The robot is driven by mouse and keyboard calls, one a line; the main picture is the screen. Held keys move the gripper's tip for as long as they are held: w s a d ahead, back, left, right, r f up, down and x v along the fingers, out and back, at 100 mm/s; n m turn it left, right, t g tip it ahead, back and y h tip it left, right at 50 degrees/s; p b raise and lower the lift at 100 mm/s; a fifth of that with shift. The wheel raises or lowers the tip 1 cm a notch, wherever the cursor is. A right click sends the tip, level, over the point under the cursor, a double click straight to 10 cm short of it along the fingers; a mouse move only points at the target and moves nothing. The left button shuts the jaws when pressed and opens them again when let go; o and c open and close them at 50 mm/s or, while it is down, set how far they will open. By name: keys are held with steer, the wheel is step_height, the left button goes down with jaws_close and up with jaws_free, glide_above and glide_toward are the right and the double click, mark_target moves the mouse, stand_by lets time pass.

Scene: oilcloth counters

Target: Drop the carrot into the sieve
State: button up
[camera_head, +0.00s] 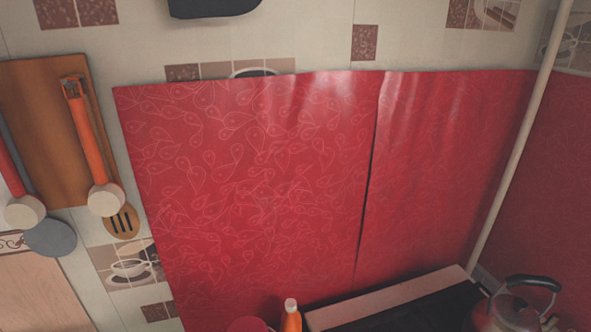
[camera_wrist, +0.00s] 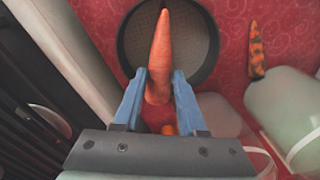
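In the wrist view, an orange carrot (camera_wrist: 160,55) is between the two blue fingers of my gripper (camera_wrist: 160,76). The fingertips press against both sides of its thick end, so my gripper is shut on it. Its thin end points to the top of the picture. Behind the carrot is the round dark sieve (camera_wrist: 197,45), and the carrot overlaps much of it in the picture. How high the carrot is above the sieve cannot be told. The head view shows neither my gripper nor the carrot.
Right of the sieve lie an orange item with dark marks (camera_wrist: 257,52) and a pale green container (camera_wrist: 283,105). A dark rack (camera_wrist: 25,120) is at left. The head view shows a kettle (camera_head: 518,308), an orange bottle (camera_head: 291,320) and hanging utensils (camera_head: 92,140).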

steer(key=o, duration=0.4)
step_height(320, 180, up, 13)
steer(key=shift+p, duration=0.3)
steer(key=w+r+t, duration=0.5)
steer(key=w+r, duration=0.2)
steer(key=r, duration=0.3)
steer(key=w+r+t, duration=0.5)
steer(key=w+r, duration=0.2)
steer(key=r, duration=0.3)
step_height(320, 180, up, 12)
steer(key=n+t, duration=0.1)
steer(key=t, duration=0.4)
steer(key=s+r+t, duration=0.4)
steer(key=s+r, duration=0.1)
steer(key=r, duration=0.5)
steer(key=s+r+t, duration=0.4)
steer(key=s+r, duration=0.1)
steer(key=r, duration=0.4)
steer(key=s+r+t, duration=0.4)
steer(key=s+r, duration=0.1)
steer(key=r, duration=0.5)
steer(key=shift+s+r+n, duration=0.3)
steer(key=shift+n, duration=0.1)
